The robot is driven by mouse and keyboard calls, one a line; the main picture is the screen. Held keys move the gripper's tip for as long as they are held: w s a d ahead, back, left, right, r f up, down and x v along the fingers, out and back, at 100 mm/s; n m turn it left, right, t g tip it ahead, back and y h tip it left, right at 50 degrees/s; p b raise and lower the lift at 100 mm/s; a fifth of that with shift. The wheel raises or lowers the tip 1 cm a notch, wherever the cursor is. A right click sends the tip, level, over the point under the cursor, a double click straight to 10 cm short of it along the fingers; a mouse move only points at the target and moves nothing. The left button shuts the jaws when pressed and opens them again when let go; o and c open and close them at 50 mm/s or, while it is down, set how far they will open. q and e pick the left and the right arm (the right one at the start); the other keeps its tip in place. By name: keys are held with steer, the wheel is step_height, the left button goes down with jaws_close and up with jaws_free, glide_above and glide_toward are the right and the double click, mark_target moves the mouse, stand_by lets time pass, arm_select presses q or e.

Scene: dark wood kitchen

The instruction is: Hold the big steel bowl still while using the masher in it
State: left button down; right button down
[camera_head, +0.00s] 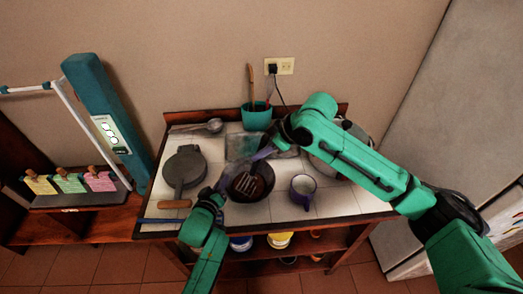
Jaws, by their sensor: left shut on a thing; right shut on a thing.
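The big steel bowl (262,192), dark-looking inside, stands on the tiled worktop near its front edge. The masher's slotted pale head (243,183) shows inside it. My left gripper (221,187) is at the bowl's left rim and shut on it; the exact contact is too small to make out. My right gripper (267,152) is above the bowl's back side, shut on the masher, whose handle is partly hidden by the gripper and blurred.
A dark round press (185,168) lies left. A teal utensil pot (256,117) is at the back. A steel pot (326,166) is partly hidden behind my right arm.

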steer(key=shift+f, duration=0.1)
steer(key=shift+f, duration=0.8)
steer(key=shift+r, duration=1.65)
steer(key=shift+f, duration=0.35)
steer(key=shift+f, duration=0.9)
steer(key=shift+f, duration=0.1)
